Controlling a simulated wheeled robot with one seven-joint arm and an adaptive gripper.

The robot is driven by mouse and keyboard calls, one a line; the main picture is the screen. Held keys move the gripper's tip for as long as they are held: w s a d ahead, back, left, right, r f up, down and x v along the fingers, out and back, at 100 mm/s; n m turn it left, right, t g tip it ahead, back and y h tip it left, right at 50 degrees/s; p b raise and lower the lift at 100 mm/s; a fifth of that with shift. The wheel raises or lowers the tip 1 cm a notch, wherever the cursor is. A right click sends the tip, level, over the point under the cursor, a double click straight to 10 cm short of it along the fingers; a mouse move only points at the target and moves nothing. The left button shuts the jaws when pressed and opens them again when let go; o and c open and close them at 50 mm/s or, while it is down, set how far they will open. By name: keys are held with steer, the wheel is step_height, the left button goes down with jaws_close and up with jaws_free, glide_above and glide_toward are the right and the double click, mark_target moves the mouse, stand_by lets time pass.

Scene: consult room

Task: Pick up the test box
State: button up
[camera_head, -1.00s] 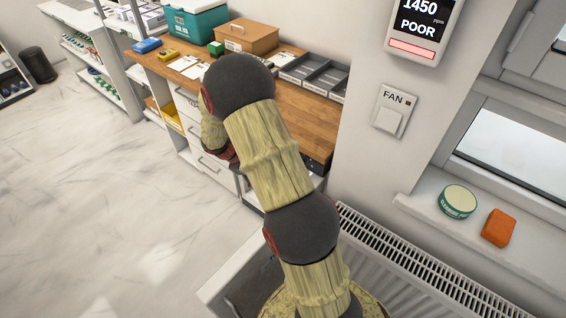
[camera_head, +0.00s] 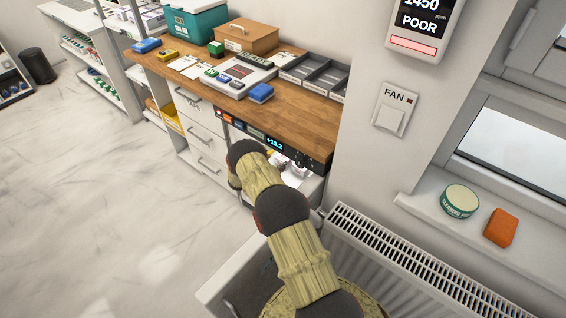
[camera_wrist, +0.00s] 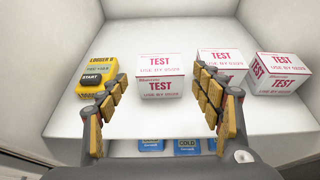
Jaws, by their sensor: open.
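Three white boxes with red TEST lettering stand in a white-walled compartment in the wrist view: a left one (camera_wrist: 163,85), a middle one (camera_wrist: 223,62) and a right one (camera_wrist: 277,70). The pictures do not show which one the task means. My gripper (camera_wrist: 162,80) is open and empty, its two fingers reaching into the compartment. The left box lies ahead between the fingers, and I see no contact. The right finger covers part of the middle box. In the head view my gripper is hard to make out near the compartment under the counter.
A yellow logger (camera_wrist: 98,72) stands left of the boxes, close to my left finger. Blue packs, one marked COLD (camera_wrist: 187,147), lie below the shelf's front edge. In the head view, the wooden counter (camera_head: 300,118) with a lit display (camera_head: 275,145) overhangs the compartment; a radiator (camera_head: 400,260) stands to the right.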

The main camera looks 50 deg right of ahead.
mark_target(281, 159)
steer(key=b+x, duration=0.1)
steer(key=x, duration=0.2)
steer(key=b+x, duration=0.2)
steer(key=x, duration=0.1)
steer(key=shift+d+f, duration=0.2)
steer(key=shift+f, duration=0.15)
steer(key=shift+d+b, duration=0.3)
steer(key=shift+d, duration=0.1)
steer(key=c, duration=1)
steer(key=shift+r, duration=0.1)
